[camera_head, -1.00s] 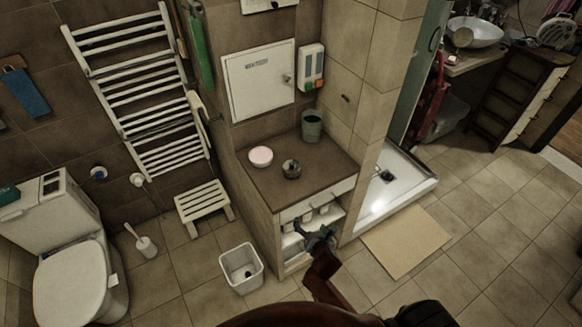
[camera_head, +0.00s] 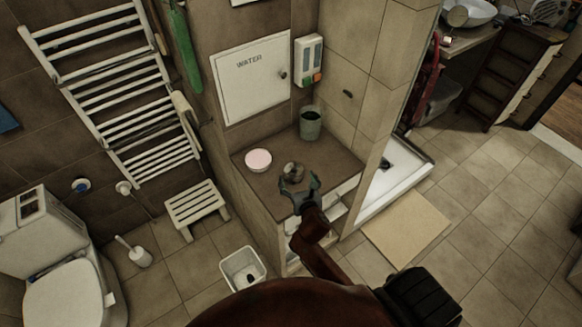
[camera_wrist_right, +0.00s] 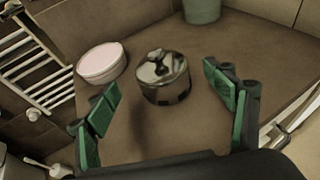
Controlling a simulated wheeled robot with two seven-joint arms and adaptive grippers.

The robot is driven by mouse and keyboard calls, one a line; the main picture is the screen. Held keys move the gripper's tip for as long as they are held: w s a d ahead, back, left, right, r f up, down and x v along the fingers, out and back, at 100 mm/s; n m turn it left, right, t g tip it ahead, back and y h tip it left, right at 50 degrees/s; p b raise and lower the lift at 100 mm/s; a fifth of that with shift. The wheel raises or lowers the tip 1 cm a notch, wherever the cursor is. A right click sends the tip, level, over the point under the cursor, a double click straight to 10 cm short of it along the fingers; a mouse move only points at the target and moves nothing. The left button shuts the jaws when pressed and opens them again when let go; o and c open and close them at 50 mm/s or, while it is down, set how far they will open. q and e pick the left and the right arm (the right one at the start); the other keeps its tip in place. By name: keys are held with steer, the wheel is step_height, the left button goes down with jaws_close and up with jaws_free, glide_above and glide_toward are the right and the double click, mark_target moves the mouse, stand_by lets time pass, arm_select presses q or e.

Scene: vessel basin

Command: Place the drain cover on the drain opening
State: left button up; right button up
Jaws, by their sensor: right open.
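A small round shiny metal piece with a knob on top, which looks like the drain cover (camera_head: 292,169), sits on the brown counter top (camera_head: 262,188). It also shows in the right wrist view (camera_wrist_right: 162,78), upright between and beyond the fingers. My right gripper (camera_head: 299,184) is open and empty just in front of it; its green-padded fingers (camera_wrist_right: 163,108) are apart on either side, not touching it. A dark spot in the white shower tray, seemingly the drain opening (camera_head: 387,166), lies right of the counter, partly hidden by the tiled wall. My left gripper is not in view.
A pink-topped round container (camera_head: 258,160) stands left of the metal piece, and a grey-green cup (camera_head: 310,124) stands behind it. A tiled wall (camera_head: 366,130) separates the counter from the shower tray (camera_head: 408,182). A beige mat (camera_head: 407,226) lies on open floor.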

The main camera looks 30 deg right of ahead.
mark_target(294, 173)
steer(key=x, duration=0.3)
steer(key=shift+a+f, duration=0.1)
steer(key=shift+f, duration=0.05)
steer(key=shift+b+x, duration=0.4)
steer(key=shift+x, duration=0.8)
steer(key=shift+w+d+f, duration=0.2)
steer(key=shift+w, duration=0.25)
steer(key=c, duration=0.7)
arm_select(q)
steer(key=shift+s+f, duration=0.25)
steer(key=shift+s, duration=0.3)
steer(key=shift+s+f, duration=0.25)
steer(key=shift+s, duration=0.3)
arm_select(e)
steer(key=c, duration=0.6)
